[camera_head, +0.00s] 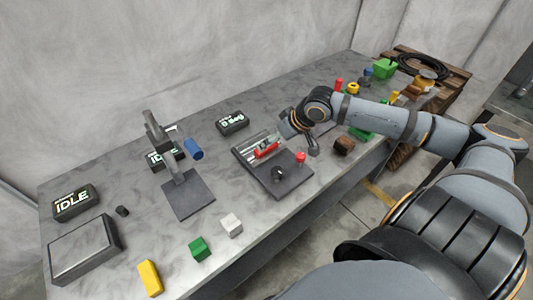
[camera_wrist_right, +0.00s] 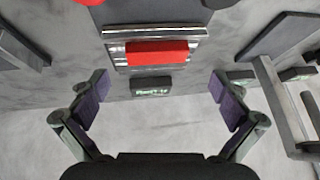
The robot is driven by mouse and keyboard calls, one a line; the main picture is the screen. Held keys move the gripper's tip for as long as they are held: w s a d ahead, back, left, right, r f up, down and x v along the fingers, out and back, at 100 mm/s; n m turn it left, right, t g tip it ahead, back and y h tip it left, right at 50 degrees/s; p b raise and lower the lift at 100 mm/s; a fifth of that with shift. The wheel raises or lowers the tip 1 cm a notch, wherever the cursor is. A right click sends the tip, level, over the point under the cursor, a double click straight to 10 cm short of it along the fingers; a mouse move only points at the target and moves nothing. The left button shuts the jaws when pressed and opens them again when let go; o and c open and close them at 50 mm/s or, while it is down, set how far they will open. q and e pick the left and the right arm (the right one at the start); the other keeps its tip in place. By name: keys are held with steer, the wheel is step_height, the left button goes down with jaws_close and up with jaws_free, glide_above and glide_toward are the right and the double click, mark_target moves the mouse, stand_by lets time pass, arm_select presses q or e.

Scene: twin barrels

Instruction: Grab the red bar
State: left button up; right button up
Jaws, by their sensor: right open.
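My right gripper (camera_head: 299,136) is beside and above the fixture's back right side. In the right wrist view my right gripper (camera_wrist_right: 161,90) has its fingers spread wide with nothing between them, apart from the bar. My left gripper is not in view.
A red knob (camera_head: 300,157) stands on the fixture near the bar. A display box (camera_head: 232,122) sits behind it. Green, white and yellow blocks lie along the front edge. Several small coloured objects crowd the right end.

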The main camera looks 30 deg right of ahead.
mark_target(270, 148)
steer(key=shift+w+a+f+b, duration=0.15)
steer(key=shift+w+f+b, duration=0.15)
steer(key=shift+f+b, duration=0.4)
steer(key=shift+w+f+b, duration=0.2)
steer(key=shift+f+b, duration=0.1)
steer(key=shift+x, duration=0.85)
steer(key=shift+w+f, duration=0.35)
steer(key=shift+f, duration=0.25)
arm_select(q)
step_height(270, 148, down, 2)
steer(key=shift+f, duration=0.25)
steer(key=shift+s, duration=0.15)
arm_select(e)
steer(key=c, duration=1.6)
